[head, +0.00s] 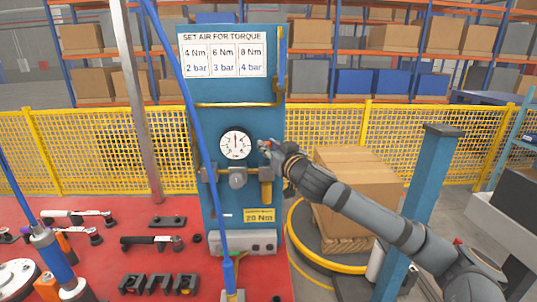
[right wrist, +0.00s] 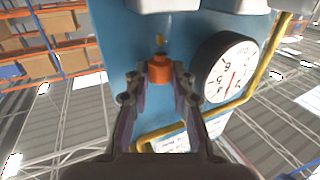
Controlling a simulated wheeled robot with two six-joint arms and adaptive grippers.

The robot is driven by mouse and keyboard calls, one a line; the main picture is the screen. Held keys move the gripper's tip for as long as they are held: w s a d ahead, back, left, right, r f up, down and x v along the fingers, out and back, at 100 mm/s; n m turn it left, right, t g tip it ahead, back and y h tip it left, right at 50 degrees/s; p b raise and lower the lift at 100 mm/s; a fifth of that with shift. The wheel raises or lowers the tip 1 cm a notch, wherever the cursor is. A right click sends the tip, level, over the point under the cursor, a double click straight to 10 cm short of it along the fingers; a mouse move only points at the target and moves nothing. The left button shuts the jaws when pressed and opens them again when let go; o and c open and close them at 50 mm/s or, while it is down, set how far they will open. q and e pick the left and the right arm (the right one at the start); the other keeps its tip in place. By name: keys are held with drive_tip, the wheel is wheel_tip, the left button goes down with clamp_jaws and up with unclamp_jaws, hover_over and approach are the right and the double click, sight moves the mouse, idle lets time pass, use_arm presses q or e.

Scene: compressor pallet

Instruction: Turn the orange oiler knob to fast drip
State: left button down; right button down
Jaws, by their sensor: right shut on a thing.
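The orange oiler knob (right wrist: 159,71) shows in the right wrist view, between the two fingertips of my right gripper (right wrist: 159,85). The gripper is shut on it, one finger on each side. In the head view my right gripper (head: 270,150) reaches in from the right to the blue panel, just right of the round gauge (head: 235,144), and hides most of the knob. The oiler's yellow lower part (head: 266,190) hangs below the gripper. I cannot read the knob's setting or any drip marks. My left gripper is not in view.
The gauge (right wrist: 228,70) and a yellow pipe (right wrist: 257,92) are close to the right gripper. A blue hose (head: 191,105) crosses in front of the panel (head: 280,130). Several tools lie on the red table (head: 110,238). A blue post (head: 430,190) stands near my right arm.

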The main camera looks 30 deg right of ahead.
idle(0.3)
drive_tip(key=c, duration=1.4)
unclamp_jaws()
